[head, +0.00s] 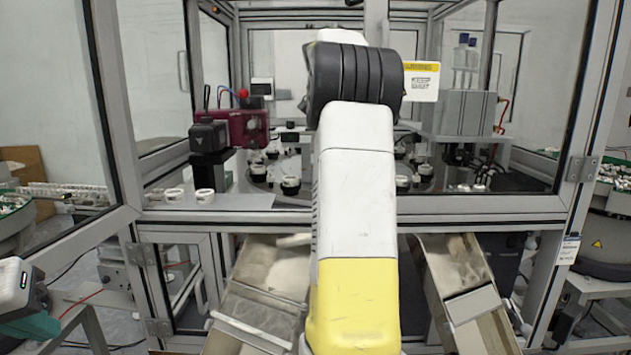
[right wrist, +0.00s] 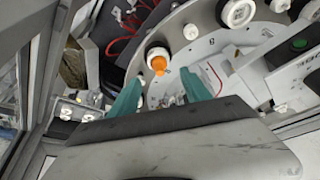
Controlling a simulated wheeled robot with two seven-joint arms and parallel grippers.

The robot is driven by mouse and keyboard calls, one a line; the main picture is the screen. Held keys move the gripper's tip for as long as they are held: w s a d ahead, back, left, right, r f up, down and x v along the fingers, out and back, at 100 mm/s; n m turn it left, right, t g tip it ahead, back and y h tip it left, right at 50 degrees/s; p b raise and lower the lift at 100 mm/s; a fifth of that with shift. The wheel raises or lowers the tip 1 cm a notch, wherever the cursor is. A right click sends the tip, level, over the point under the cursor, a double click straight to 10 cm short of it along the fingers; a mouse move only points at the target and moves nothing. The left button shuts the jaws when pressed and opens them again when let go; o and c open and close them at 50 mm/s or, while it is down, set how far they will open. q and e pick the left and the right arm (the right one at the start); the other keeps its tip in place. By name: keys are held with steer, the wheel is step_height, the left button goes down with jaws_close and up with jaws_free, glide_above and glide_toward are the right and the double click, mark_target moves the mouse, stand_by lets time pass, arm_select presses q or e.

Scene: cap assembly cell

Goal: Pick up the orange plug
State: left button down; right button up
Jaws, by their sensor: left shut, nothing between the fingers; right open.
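The orange plug (right wrist: 159,66) shows in the right wrist view, set against a white round part (right wrist: 157,53) at the edge of a grey round table. My right gripper (right wrist: 162,88) is open, with its two teal fingers spread. In the picture the plug appears just beyond and between the fingertips, with no visible contact. In the head view my right arm fills the middle and hides its gripper, and I cannot make out the plug. My left gripper (head: 38,326) is at the lower left edge of the head view, shut and empty, far from the plug.
The grey round table (right wrist: 213,62) carries several white and black round parts. A frame post (head: 112,110) stands left of the cell opening. White rings (head: 205,196) sit on the front ledge. Two open chutes (head: 470,305) slope below. A red device (head: 245,128) stands inside at left.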

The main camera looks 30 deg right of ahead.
steer(key=x, duration=0.4)
steer(key=d+x, duration=0.1)
steer(key=x, duration=0.3)
steer(key=shift+w+r, duration=0.1)
steer(key=shift+r, duration=0.05)
steer(key=c, duration=1.1)
